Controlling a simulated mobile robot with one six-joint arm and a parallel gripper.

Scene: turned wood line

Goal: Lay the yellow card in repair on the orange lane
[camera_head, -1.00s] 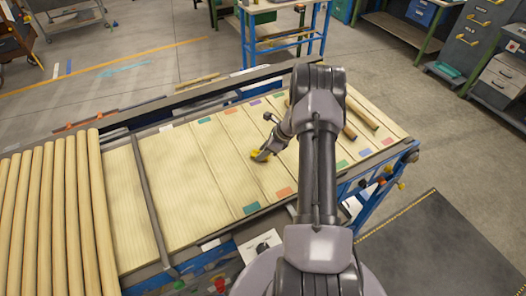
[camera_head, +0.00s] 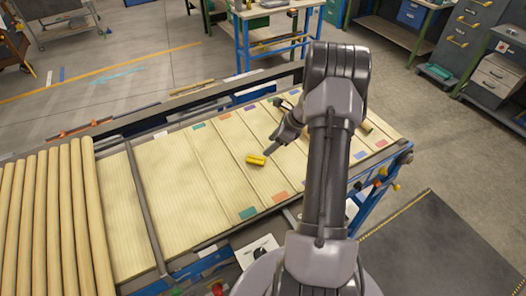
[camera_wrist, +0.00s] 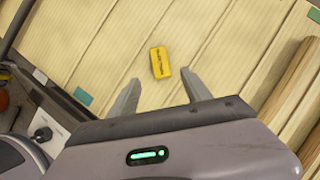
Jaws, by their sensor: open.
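The yellow card (camera_head: 256,160) lies on the ribbed cream table top, about midway along the lane with orange end patches (camera_head: 280,197). It looks like a small yellow block with dark lettering. In the wrist view the card (camera_wrist: 160,62) lies between two lane lines, beyond my fingertips. My gripper (camera_head: 272,149) is just up and right of the card in the head view. In the wrist view its two fingers (camera_wrist: 158,90) are spread, with nothing between them and clear of the card. A teal end patch (camera_wrist: 83,97) marks the neighbouring lane on the left.
Several long turned wood rods (camera_head: 45,220) fill the left end of the table. A dark crossbar (camera_head: 146,210) separates them from the lanes. Short wood pieces (camera_wrist: 292,85) lie to the right. A dark rail (camera_head: 180,107) runs along the back edge. The lane around the card is clear.

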